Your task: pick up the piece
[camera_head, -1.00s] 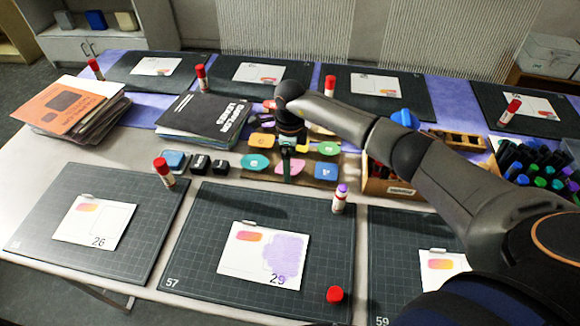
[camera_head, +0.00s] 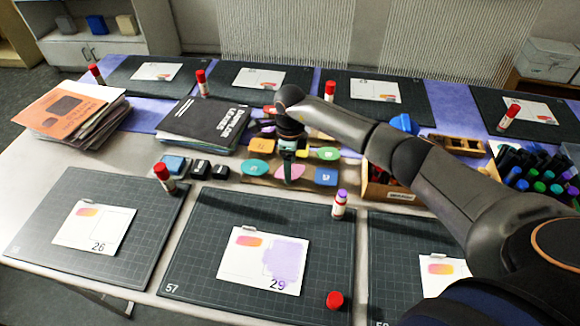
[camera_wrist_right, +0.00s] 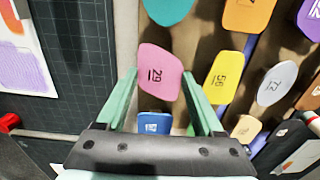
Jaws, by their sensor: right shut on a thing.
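The pink piece marked 29 (camera_wrist_right: 159,72) lies between the green fingers of my right gripper (camera_wrist_right: 160,82) in the right wrist view. The gripper is shut on it. In the head view, the pink piece (camera_head: 294,172) shows around the fingertips of my right gripper (camera_head: 288,180), low over the brown board (camera_head: 245,180). I cannot tell whether the piece is clear of the board. Card 29 (camera_head: 247,262), with an orange-pink patch and a lilac painted area, lies on the near middle mat. My left gripper is not in view.
Close around are a teal piece (camera_head: 258,167), a blue piece (camera_head: 326,176) and a yellow piece (camera_wrist_right: 222,76). Black stamps (camera_head: 200,168) sit left of the board.

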